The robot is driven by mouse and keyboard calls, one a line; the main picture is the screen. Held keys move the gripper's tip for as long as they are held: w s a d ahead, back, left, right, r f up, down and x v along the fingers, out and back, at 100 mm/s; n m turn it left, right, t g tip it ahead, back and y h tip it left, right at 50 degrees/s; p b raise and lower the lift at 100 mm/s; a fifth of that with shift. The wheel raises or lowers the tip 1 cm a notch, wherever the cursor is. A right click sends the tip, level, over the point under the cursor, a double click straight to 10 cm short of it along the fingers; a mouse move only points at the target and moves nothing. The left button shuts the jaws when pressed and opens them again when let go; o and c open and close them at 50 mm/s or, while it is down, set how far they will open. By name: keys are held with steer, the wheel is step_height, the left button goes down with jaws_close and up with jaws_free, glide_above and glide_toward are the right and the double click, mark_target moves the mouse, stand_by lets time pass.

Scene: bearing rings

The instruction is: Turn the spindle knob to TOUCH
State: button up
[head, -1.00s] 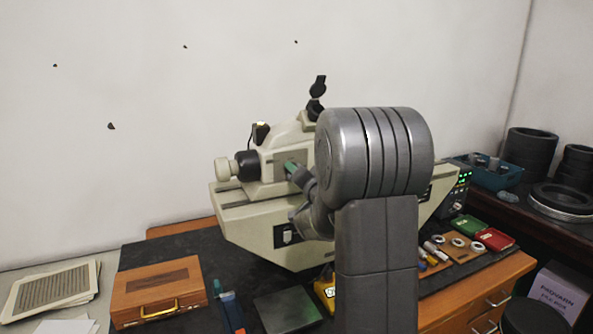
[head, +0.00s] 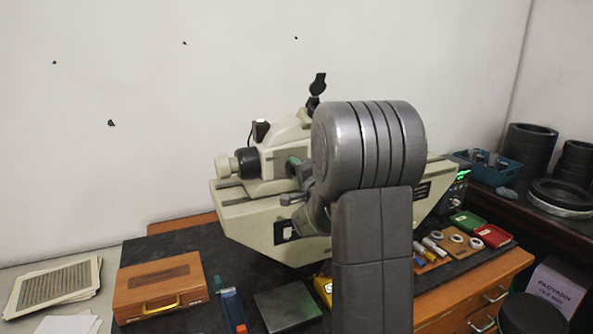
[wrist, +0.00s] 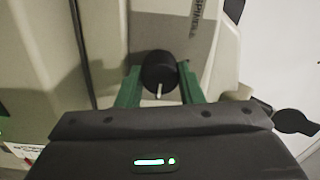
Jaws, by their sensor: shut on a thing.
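The spindle knob (wrist: 158,70) is black and round, with a white pointer line that points down toward my gripper's body in the wrist view. My gripper (wrist: 160,88) has its two green fingers on either side of the knob and is shut on it. The knob sits on the cream machine (head: 240,208), beside a grey label strip (wrist: 203,30) with partly readable lettering. I cannot make out a TOUCH mark. In the head view my gripper (head: 293,163) shows only as a bit of green at the machine's front, and my arm hides the knob.
A wooden case (head: 160,287), a dark green plate (head: 287,305) and a blue tool (head: 231,308) lie on the dark mat below the machine. A board with rings (head: 440,251) and a red box (head: 492,235) are at right.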

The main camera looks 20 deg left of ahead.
stand_by(0.4)
steer(key=o, duration=1)
steer(key=shift+c, duration=0.2)
steer(key=shift+f, duration=0.15)
steer(key=shift+n, duration=0.3)
